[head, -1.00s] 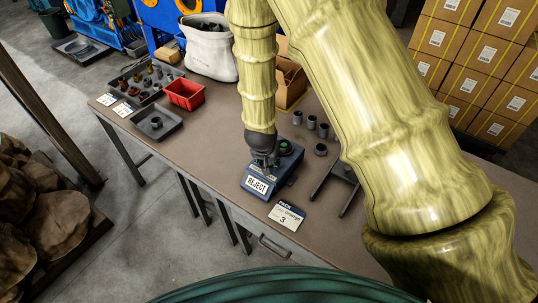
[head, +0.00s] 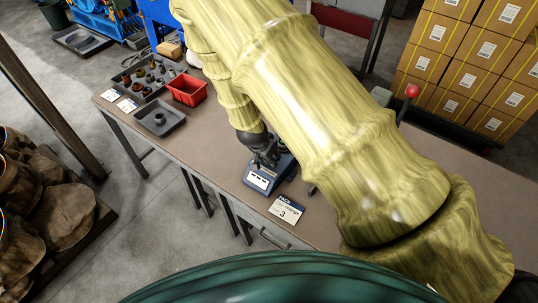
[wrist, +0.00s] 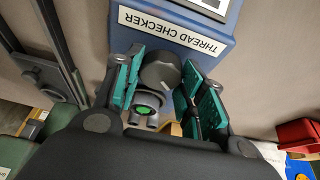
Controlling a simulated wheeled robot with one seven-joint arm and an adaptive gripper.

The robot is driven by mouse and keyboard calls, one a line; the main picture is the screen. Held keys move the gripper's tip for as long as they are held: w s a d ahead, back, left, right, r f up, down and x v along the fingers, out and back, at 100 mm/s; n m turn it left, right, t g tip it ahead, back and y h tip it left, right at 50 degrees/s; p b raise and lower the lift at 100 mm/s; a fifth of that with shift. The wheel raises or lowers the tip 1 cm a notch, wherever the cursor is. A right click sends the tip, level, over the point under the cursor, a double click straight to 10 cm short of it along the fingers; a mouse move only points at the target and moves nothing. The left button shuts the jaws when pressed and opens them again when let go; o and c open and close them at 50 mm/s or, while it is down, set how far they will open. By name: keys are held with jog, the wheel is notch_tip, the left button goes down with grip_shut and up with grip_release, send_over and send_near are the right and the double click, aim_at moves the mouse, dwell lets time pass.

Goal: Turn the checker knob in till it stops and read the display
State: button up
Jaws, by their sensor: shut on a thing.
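The blue thread checker (head: 284,170) sits on the bench near its front edge; its "THREAD CHECKER" label (wrist: 175,27) is upside down in the wrist view. My gripper (head: 264,158) is over the checker. In the wrist view its teal pads stand on either side of the dark round knob (wrist: 160,72), shut on it. The light display (head: 259,181) on the checker's front shows short dark marks that I cannot read as a word. In the wrist view only the display's edge (wrist: 212,4) shows. A green round part (wrist: 147,101) lies beside the knob.
A card (head: 287,210) reading "PACK", "orange" and 3 lies right of the checker. A red bin (head: 187,92), a grey tray (head: 160,120) and a tray of small parts (head: 145,75) stand at the left. My arm hides much of the bench's right side.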

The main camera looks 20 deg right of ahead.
jog(key=o, duration=1)
jog(key=shift+w, duration=0.1)
jog(key=shift+f+n+b, duration=0.15)
jog(key=shift+n+b, duration=0.15)
jog(key=shift+b, duration=0.35)
